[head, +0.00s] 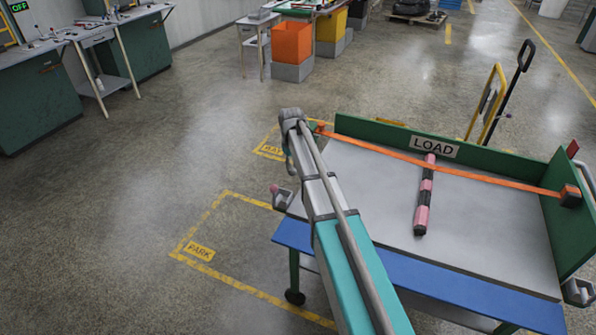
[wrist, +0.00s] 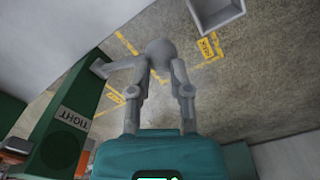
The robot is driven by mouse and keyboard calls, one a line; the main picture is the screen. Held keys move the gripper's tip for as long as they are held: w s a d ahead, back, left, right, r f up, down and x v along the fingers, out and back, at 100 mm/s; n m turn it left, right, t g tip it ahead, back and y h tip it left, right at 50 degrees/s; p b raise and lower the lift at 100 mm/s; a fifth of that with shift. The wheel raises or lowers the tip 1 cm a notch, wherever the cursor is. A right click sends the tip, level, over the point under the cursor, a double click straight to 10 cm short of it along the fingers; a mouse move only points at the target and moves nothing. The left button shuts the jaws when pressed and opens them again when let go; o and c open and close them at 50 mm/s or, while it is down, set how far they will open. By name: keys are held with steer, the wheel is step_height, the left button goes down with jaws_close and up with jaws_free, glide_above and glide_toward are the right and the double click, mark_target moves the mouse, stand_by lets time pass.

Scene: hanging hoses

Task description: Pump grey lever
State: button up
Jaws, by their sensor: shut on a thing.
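In the wrist view, a grey lever (wrist: 119,66) reaches in from the left, from beside a green panel, to a rounded grey end. My gripper (wrist: 160,63) has its two grey fingers closed in around that end, which lies between the fingertips. The fingers partly cover it. In the head view my arm reaches forward along the left side of a cart.
A green panel (wrist: 62,145) bears a TIGHT sign (wrist: 73,119). The cart's grey bed (head: 500,225) carries a pink and black rod (head: 424,195) under an orange strap (head: 440,162). A green wall has a LOAD sign (head: 434,147). Floor left of the cart is clear.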

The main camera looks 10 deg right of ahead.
mark_target(291, 175)
steer(key=shift+s+a+f+b, duration=0.2)
steer(key=shift+f+b, duration=0.15)
steer(key=shift+f, duration=0.3)
steer(key=shift+s+a+f+b, duration=0.1)
steer(key=shift+s+f+b, duration=0.1)
steer(key=shift+f+b, duration=0.6)
steer(key=shift+s+a+f+b, duration=0.1)
steer(key=shift+s+f+b, duration=0.05)
steer(key=shift+f+b, duration=0.55)
steer(key=shift+r, duration=0.1)
steer(key=shift+w+d+r+p, duration=0.1)
steer(key=shift+r+p, duration=1.65)
steer(key=shift+w+r, duration=0.1)
steer(key=shift+w+d+r+p, duration=0.2)
steer(key=shift+w+r+p, duration=0.05)
steer(key=shift+r+p, duration=0.4)
steer(key=shift+w+d+r+p, duration=0.2)
steer(key=shift+w+r+p, duration=0.05)
steer(key=shift+r+p, duration=0.4)
steer(key=shift+w+d+r+p, duration=0.2)
steer(key=shift+w+r+p, duration=0.05)
steer(key=shift+r+p, duration=0.4)
